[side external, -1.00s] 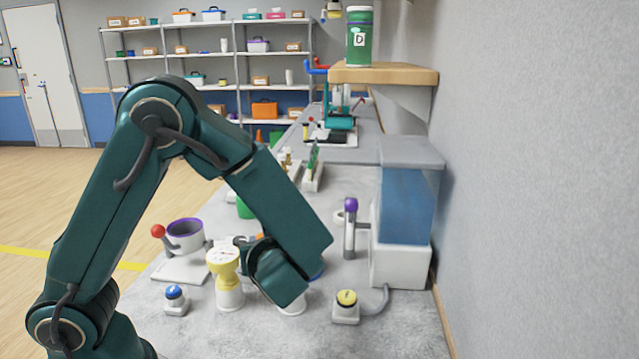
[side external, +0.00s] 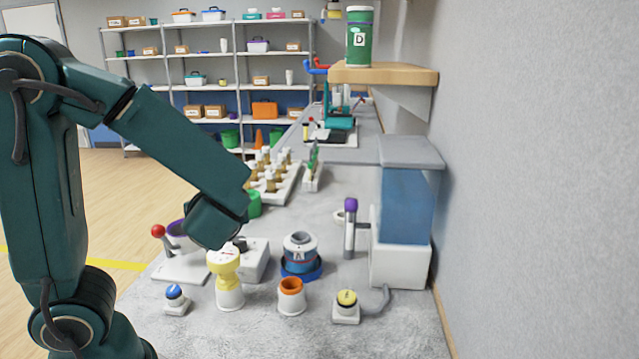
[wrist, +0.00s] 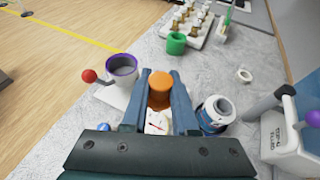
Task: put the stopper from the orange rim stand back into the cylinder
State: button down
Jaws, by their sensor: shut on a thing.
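My gripper (wrist: 158,95) is shut on the orange stopper (wrist: 160,82), which shows between the two blue fingers in the wrist view.
A purple-rimmed pot (wrist: 121,68) with a red-ball lever stands left. A blue tank (side external: 405,205) and purple-topped post (side external: 350,228) stand right. A vial rack (side external: 273,180) is behind. Blue (side external: 175,298) and yellow (side external: 346,305) buttons are in front.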

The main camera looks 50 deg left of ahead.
notch_tip(320, 180, up, 4)
jog(key=shift+f, duration=0.1)
jog(key=shift+s, duration=0.1)
jog(key=shift+s+d+f+n+g+y, duration=0.1)
jog(key=shift+s+f+n+g+y, duration=0.15)
jog(key=shift+s+f+n+g, duration=0.55)
jog(key=shift+s+f+n+g+y, duration=0.25)
jog(key=shift+s+f+n+g, duration=0.2)
jog(key=shift+f+n+g, duration=0.5)
jog(key=s+d+f+n+g+h, duration=0.4)
jog(key=d+f+n+g, duration=0.15)
jog(key=n+g, duration=0.55)
jog(key=d+f+n+g+h, duration=0.2)
jog(key=d+n+g+h, duration=0.25)
jog(key=n+h, duration=0.55)
notch_tip(320, 180, up, 11)
jog(key=n+t+h, duration=0.9)
jog(key=n+t, duration=1.5)
jog(key=n, duration=0.1)
send_over(301, 253)
jog(key=w+a, duration=0.2)
jog(key=shift+n, duration=0.25)
jog(key=f, duration=0.8)
jog(key=shift+a+f, duration=0.25)
jog(key=shift+f, duration=2.1)
